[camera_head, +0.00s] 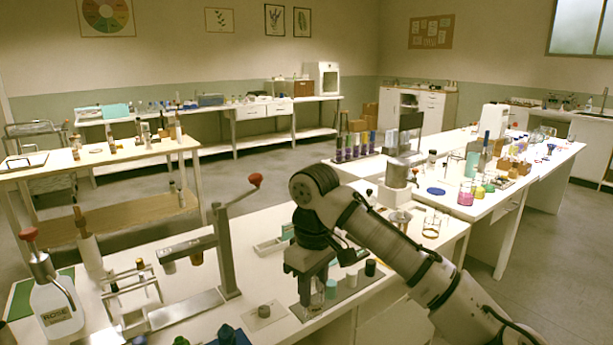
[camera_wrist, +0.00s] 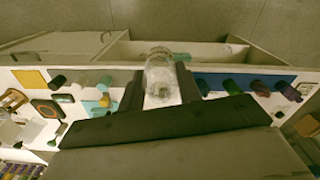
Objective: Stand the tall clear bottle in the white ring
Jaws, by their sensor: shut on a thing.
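My gripper (camera_head: 318,290) is low over the near bench in the head view, pointing down. Its fingers (camera_wrist: 160,90) are shut on a clear bottle (camera_wrist: 161,72), one finger on each side of it in the wrist view. The bottle's rounded clear end points toward the top of that picture. In the head view the clear bottle (camera_head: 318,296) shows only in part between the fingers. I cannot tell whether its base touches the bench. I cannot make out the white ring in either view.
A pale green jar (camera_head: 331,289), a white jar (camera_head: 351,278) and a black jar (camera_head: 370,268) stand close right of my gripper on a grey strip. A lever press (camera_head: 225,255) stands to its left.

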